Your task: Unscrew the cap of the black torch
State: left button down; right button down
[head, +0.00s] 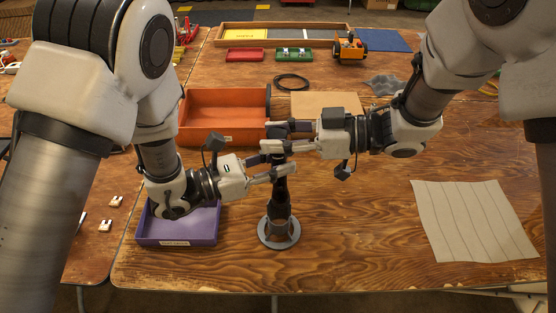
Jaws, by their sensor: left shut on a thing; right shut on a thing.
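The black torch (280,190) stands upright in a round grey holder (279,233) near the front middle of the table. My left gripper (270,165) comes in from the left and is shut on the torch's body, at its upper part. My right gripper (279,138) comes in from the right, just above the left one, and is shut on the torch's top end, where the cap is. The fingers of both grippers cover much of the upper torch, so the cap itself is mostly hidden. I cannot tell whether it is loose.
A purple tray (176,243) lies under my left wrist. An orange open box (222,92) stands behind. A grey striped cloth (474,220) lies at right. A black ring (292,81), red tray (245,54), green tray (294,54) and orange toy vehicle (350,48) are farther back. The table is clear between torch and cloth.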

jog(key=g, duration=0.1)
jog(key=n+g, duration=0.2)
jog(key=shift+w+d+f, duration=0.15)
jog(key=shift+w+d, duration=0.05)
jog(key=shift+w, duration=0.05)
jog(key=shift+a, duration=0.15)
